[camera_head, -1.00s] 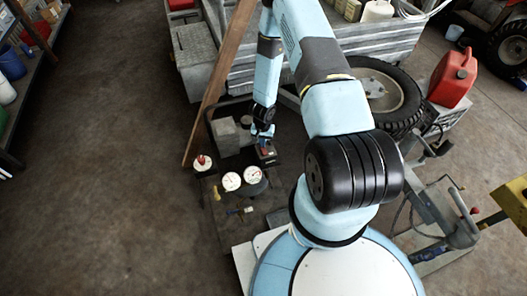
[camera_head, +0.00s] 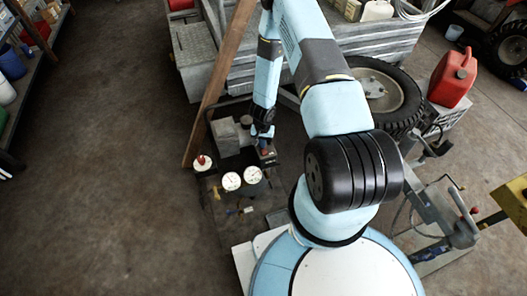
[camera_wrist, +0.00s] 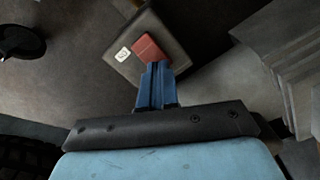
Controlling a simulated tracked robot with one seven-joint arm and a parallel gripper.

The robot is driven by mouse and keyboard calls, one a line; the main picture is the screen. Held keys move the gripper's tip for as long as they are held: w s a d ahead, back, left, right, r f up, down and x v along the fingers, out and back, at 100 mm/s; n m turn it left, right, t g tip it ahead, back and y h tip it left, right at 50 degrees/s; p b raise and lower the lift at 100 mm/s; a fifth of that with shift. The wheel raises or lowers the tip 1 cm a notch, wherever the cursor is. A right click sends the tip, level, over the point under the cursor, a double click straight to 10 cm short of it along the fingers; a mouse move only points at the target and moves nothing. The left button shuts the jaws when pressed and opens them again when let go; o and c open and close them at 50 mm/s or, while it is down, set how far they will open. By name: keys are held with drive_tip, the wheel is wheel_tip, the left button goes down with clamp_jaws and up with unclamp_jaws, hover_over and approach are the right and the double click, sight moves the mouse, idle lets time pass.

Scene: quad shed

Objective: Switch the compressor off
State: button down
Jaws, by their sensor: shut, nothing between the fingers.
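The compressor (camera_head: 228,138) stands on the floor left of my base, with two white round gauges (camera_head: 231,181) on its near side. A dark switch box (camera_head: 268,155) sits at its right. In the wrist view the box (camera_wrist: 172,35) carries a red rocker (camera_wrist: 147,47) and a small white marked label (camera_wrist: 123,54). My gripper (camera_head: 265,143) is shut and empty, just above the box. In the wrist view its blue fingertips (camera_wrist: 155,68) lie over the lower edge of the red rocker; I cannot tell whether they touch it.
A wooden plank (camera_head: 215,85) leans behind the compressor against a metal trailer (camera_head: 200,55). A tyre (camera_head: 385,95) and a red fuel can (camera_head: 453,78) are at right. The floor at left is clear.

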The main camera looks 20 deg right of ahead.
drive_tip(key=shift+f, duration=0.45)
drive_tip(key=shift+r, duration=3.55)
drive_tip(key=w+a+r+n+t+y, duration=0.1)
drive_tip(key=w+a+r, duration=0.15)
drive_tip(key=r, duration=1.25)
drive_tip(key=w+a+r+n+t+y, duration=0.1)
drive_tip(key=w+r+n+t, duration=0.15)
drive_tip(key=r, duration=1.35)
drive_tip(key=s+a+v, duration=0.1)
drive_tip(key=a+v, duration=0.2)
drive_tip(key=v, duration=1.5)
drive_tip(key=s+d+r+n+t+h, duration=0.1)
drive_tip(key=s+r, duration=0.7)
drive_tip(key=s, duration=0.3)
drive_tip(key=s+d+r+n+t+h, duration=0.1)
drive_tip(key=s+d+r, duration=0.1)
drive_tip(key=s+r, duration=0.6)
drive_tip(key=s, duration=0.4)
drive_tip(key=shift+s, duration=0.3)
